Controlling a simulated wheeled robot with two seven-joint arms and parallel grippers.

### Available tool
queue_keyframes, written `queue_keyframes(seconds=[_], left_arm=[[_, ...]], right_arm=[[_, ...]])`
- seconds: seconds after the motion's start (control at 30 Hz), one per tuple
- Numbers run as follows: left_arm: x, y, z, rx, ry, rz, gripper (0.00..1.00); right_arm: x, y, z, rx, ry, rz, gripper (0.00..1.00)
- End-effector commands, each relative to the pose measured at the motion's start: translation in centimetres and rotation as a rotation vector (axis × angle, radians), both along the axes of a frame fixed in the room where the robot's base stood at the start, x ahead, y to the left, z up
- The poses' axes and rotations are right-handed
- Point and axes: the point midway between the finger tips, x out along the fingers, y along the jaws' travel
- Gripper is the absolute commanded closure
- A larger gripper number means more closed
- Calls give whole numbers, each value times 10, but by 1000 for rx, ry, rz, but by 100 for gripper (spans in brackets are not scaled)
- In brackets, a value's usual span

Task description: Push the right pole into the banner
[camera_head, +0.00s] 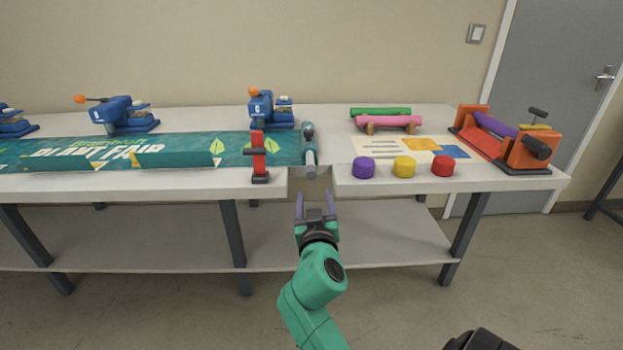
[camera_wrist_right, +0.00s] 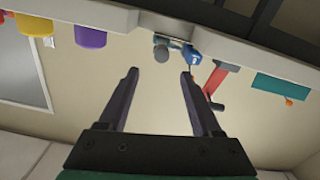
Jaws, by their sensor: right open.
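In the right wrist view, a grey round end (camera_wrist_right: 161,53) shows just beyond the fingertips. My right gripper (camera_head: 315,203) is open and empty in front of the notch, below and apart from the pole. It also shows open in the wrist view (camera_wrist_right: 160,76). My left gripper is not in view.
A red clamp (camera_head: 259,158) stands left of the notch. Blue tools (camera_head: 265,107) stand behind the banner. Purple (camera_head: 363,167), yellow (camera_head: 404,166) and red (camera_head: 442,165) cylinders line the front edge right of the notch. An orange device (camera_head: 525,150) stands far right. A lower shelf (camera_head: 370,238) runs beneath.

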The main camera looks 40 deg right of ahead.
Motion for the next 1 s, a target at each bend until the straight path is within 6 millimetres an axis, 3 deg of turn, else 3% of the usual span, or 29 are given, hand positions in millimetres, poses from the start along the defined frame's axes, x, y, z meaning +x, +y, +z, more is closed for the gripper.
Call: queue_keyframes(seconds=[0.2, 0.4, 0.77, 0.83, 0.93, 0.97, 1.0], left_arm=[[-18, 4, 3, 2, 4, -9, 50], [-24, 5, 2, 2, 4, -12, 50], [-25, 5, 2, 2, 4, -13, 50], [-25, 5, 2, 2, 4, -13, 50], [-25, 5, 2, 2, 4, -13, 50], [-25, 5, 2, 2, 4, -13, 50], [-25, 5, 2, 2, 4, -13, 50]], right_arm=[[48, -37, 4, -6, -1, 1, 34], [84, -63, 2, -3, 1, 2, 34], [95, -72, 0, -1, 2, 4, 34], [95, -72, 0, -1, 2, 4, 53], [95, -71, 0, -1, 2, 4, 92], [95, -71, 0, -1, 2, 4, 100], [95, -71, 0, -1, 2, 4, 100]])
